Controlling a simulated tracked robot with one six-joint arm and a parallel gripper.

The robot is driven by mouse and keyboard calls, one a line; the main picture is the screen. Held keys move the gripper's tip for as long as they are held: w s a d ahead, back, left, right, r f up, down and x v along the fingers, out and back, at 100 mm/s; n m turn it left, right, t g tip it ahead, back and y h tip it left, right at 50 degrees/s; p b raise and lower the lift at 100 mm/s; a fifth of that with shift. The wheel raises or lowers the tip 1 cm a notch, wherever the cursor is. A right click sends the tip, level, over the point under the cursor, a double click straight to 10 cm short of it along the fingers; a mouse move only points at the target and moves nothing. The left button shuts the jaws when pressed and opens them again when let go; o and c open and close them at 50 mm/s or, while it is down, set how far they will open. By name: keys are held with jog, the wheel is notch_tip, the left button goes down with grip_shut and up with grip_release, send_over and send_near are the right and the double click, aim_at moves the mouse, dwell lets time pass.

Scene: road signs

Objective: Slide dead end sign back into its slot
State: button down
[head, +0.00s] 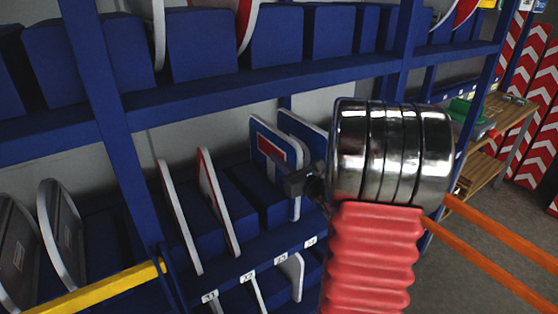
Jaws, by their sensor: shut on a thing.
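The dead end sign (270,147) is a blue plate with a white rim and a red bar, standing upright in the lower row of the blue rack. My gripper (290,183) is small and dark here and is shut on the sign's near edge. My shiny metal wrist and red bellows hide part of the rack to the right. The sign's lower part goes down beside a blue block (257,192). How deep it sits in its slot cannot be told.
Another blue sign (303,132) stands just behind it. Two thin signs (218,203) stand to the left, and round-topped signs (61,236) farther left. A blue shelf beam (260,88) runs above. A yellow bar (110,290) lies low left. Wooden shelves (497,125) stand right.

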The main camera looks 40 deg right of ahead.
jog(key=c, duration=1.7)
grip_release()
jog(key=shift+f, duration=0.2)
jog(key=s, duration=0.4)
jog(key=s+a, duration=0.1)
jog(key=s, duration=0.8)
jog(key=shift+s+a, duration=0.25)
jog(key=shift+s, duration=0.15)
jog(key=shift+f, duration=0.15)
